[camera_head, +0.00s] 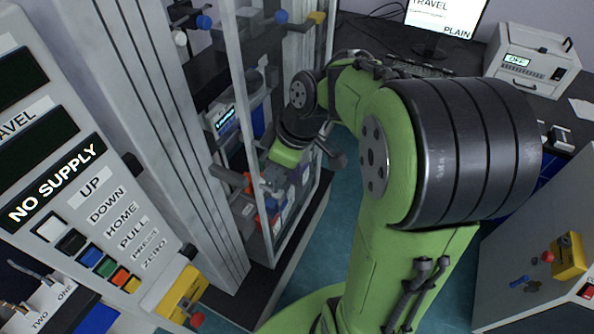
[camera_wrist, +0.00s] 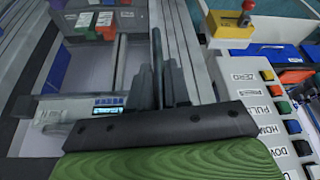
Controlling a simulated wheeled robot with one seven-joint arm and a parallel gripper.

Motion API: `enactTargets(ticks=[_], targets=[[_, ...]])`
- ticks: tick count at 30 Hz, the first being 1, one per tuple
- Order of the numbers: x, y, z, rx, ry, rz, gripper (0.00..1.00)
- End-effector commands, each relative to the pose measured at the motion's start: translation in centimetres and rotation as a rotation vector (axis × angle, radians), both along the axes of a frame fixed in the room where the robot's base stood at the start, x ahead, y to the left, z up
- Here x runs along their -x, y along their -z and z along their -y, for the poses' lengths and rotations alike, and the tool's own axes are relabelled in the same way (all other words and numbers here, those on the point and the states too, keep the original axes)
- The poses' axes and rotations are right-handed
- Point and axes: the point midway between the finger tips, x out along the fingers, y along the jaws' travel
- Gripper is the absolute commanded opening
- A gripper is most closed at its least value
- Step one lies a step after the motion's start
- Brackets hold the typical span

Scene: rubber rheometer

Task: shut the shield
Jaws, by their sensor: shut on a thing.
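The shield (camera_head: 236,62) is a clear panel in a pale frame, standing upright at the side of the machine in the head view. My gripper (camera_wrist: 165,82) shows in the wrist view with its dark fingers close together around a thin, dark upright piece, which looks like the shield's handle (camera_wrist: 157,45). In the head view my wrist is at the panel, and the fingertips are hard to make out there. How far the shield stands from its frame is hard to tell.
The machine's grey column (camera_head: 160,120) and control panel (camera_head: 75,190) with coloured buttons stand at the left. A yellow box with a red knob (camera_head: 182,292) is below. A monitor (camera_head: 445,22) and a white instrument (camera_head: 530,62) stand behind. Teal floor (camera_head: 345,200) shows between.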

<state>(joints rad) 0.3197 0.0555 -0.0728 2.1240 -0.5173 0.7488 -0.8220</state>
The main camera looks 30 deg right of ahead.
Motion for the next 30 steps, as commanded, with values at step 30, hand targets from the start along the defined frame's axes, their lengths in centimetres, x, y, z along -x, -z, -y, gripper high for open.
enactTargets(ticks=[30], targets=[[-0.92,-0.32,-0.66,-0.001,-0.003,0.004,0.38]])
